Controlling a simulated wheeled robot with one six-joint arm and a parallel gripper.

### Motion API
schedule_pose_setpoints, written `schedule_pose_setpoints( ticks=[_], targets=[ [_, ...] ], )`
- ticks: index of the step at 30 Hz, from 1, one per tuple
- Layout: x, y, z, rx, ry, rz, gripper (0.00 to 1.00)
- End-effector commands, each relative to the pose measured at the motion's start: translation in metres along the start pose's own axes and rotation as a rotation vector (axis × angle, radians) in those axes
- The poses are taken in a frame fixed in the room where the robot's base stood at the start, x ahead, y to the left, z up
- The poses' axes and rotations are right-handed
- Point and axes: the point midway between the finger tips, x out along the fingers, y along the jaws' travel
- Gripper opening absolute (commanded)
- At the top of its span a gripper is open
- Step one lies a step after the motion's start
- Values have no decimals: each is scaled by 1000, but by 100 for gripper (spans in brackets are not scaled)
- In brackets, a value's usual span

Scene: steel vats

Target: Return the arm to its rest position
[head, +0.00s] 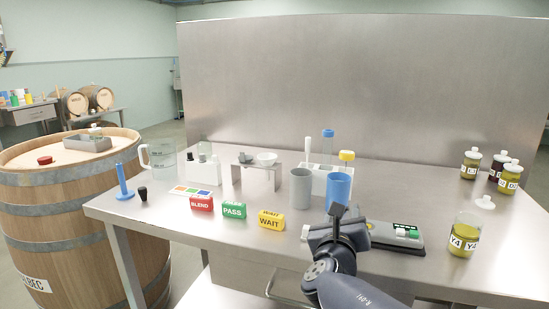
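My arm reaches up from the bottom right of the head view. My gripper (339,212), dark with a grey body, is over the front part of the steel table (150,209). It is in front of the blue cup (339,186) and left of a dark grey device (396,237) with a green display. The fingers are small and seen from behind, so I cannot tell whether they are open or hold anything.
A grey cup (300,189) and BLEND (202,204), PASS (234,210) and WAIT (271,220) blocks stand left of my gripper. A Y4 jar (463,238) stands right, near an upturned white lid (485,203). A barrel (65,223) stands left of the table.

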Motion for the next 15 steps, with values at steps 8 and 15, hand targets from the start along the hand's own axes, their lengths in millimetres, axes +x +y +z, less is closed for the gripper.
schedule_pose_setpoints(
  ticks=[8, 15],
  targets=[
    [37, -2, -3, 63, -1, -3, 42],
    [37, -8, 0, 180, 1, -1, 42]
  ],
)
